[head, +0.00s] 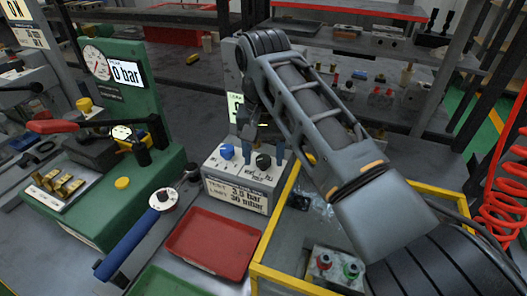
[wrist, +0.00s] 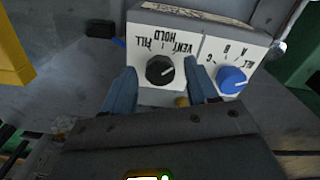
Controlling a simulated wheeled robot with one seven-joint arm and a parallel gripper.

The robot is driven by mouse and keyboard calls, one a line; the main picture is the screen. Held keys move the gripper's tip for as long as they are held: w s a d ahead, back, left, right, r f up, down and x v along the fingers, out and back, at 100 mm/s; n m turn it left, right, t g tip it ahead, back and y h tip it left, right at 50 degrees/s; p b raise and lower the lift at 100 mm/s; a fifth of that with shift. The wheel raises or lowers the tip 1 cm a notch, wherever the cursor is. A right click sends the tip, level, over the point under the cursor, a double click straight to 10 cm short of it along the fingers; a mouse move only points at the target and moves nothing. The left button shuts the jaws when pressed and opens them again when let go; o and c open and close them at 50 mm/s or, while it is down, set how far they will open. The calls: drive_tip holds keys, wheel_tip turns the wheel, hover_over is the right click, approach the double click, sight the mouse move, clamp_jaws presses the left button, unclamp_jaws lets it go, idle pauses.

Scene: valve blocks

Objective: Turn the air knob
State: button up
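The black knob (wrist: 160,70) sits on a pale control box with FILL, HOLD and VENT around it, upside down in the wrist view. It also shows dark on the box in the head view (head: 263,160). My gripper (wrist: 160,67) is open, with one blue finger on each side of the black knob and a visible gap on both sides. In the head view my gripper (head: 263,153) reaches down over the box. Whether the fingertips are level with the knob is unclear. A blue knob (wrist: 231,80) marked A, B, C sits beside it, outside the fingers.
The box front has a label (head: 237,195) with limits printed on it. A red tray (head: 213,243) lies in front. A yellow-edged crate (head: 257,260) stands to the right under my arm. A green gauge stand (head: 127,75) and a blue-handled tool (head: 127,244) are at left.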

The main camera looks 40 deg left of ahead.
drive_tip(key=c, duration=1)
drive_tip(key=shift+o, duration=0.2)
drive_tip(key=shift+r+n+p, duration=0.15)
drive_tip(key=shift+n+p, duration=0.25)
drive_tip(key=shift+r+n+p, duration=0.1)
drive_tip(key=shift+n+p, duration=0.75)
drive_tip(key=shift+n, duration=0.15)
drive_tip(key=n+p, duration=0.2)
drive_tip(key=n, duration=0.3)
drive_tip(key=shift+p, duration=0.3)
drive_tip(key=n+p, duration=0.1)
drive_tip(key=n, duration=0.9)
